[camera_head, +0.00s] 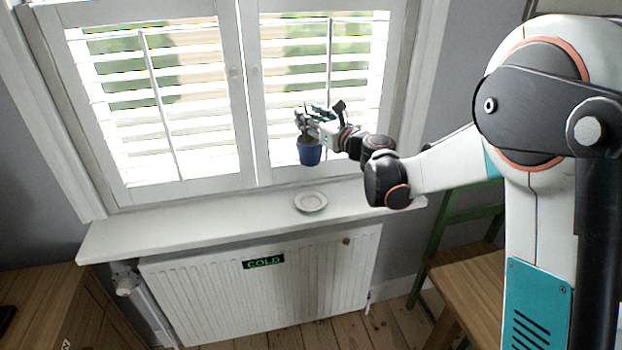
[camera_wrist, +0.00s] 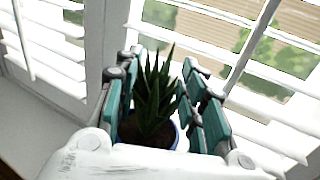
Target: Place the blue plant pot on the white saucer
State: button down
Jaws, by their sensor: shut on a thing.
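The blue plant pot (camera_head: 309,153) hangs in the air above the windowsill in the head view, roughly upright. A spiky green plant (camera_wrist: 154,98) grows from it in the wrist view, where only part of the pot's blue rim (camera_wrist: 177,133) shows. My gripper (camera_head: 308,122) is shut on the pot, with its teal fingers on both sides of it in the wrist view (camera_wrist: 160,112). The white saucer (camera_head: 310,201) lies on the windowsill, below the pot in the head view and apart from it. The saucer is empty.
The white windowsill (camera_head: 170,232) is otherwise clear. Shuttered windows (camera_head: 160,90) stand close behind the pot. Below the sill is a white radiator (camera_head: 220,295) with a "COLD" sign (camera_head: 263,262). A green chair (camera_head: 470,215) stands at right and a wooden cabinet (camera_head: 50,310) at left.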

notch_tip(320, 180, down, 16)
jog(key=b, duration=0.5)
jog(key=shift+r, duration=0.25)
jog(key=c, duration=1)
grip_release()
jog(key=shift+c, duration=0.2)
jog(key=p+v, duration=0.2)
jog(key=v, duration=1)
jog(key=shift+p, duration=0.3)
